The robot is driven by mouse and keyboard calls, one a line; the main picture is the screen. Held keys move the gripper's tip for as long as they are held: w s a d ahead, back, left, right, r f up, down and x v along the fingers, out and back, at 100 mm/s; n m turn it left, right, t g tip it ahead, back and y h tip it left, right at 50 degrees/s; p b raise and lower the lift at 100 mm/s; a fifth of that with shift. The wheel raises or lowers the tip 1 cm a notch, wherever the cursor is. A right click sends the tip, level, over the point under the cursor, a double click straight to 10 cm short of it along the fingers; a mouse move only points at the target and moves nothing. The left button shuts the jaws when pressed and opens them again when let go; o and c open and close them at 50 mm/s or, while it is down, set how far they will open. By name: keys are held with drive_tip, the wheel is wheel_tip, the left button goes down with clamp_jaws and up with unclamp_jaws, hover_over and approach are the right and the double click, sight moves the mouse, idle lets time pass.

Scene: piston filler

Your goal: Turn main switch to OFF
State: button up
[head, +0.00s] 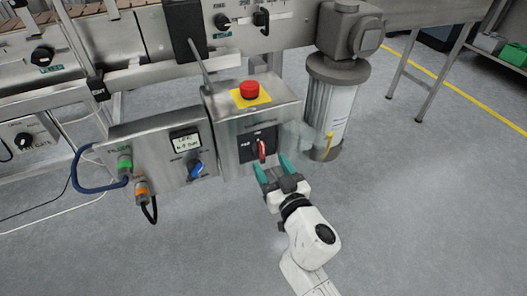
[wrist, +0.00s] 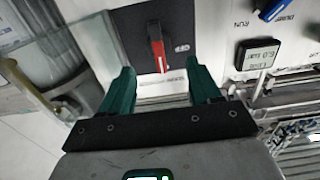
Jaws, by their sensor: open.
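The main switch is a red handle (head: 262,149) on a black plate (head: 248,146), set in the front of a steel control box (head: 228,133). In the head view the handle stands roughly upright. In the wrist view the red handle (wrist: 158,54) shows ahead of the fingers, between them. My gripper (head: 273,168) has teal fingers and is open, in front of and just below the switch. In the wrist view my gripper (wrist: 160,82) has nothing between its fingers, and the handle is apart from them. The lettering by the switch is too small to read surely.
A red emergency button on a yellow plate (head: 250,92) sits on top of the box. To the left, another box (head: 165,155) has a blue knob (head: 195,169), a display and cables. A steel cylinder (head: 328,115) stands close on the right. The floor in front is clear.

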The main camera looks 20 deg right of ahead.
sight(263, 153)
drive_tip(key=shift+w, duration=2.65)
drive_tip(key=shift+c, duration=0.2)
drive_tip(key=c, duration=1)
drive_tip(key=shift+o, duration=0.2)
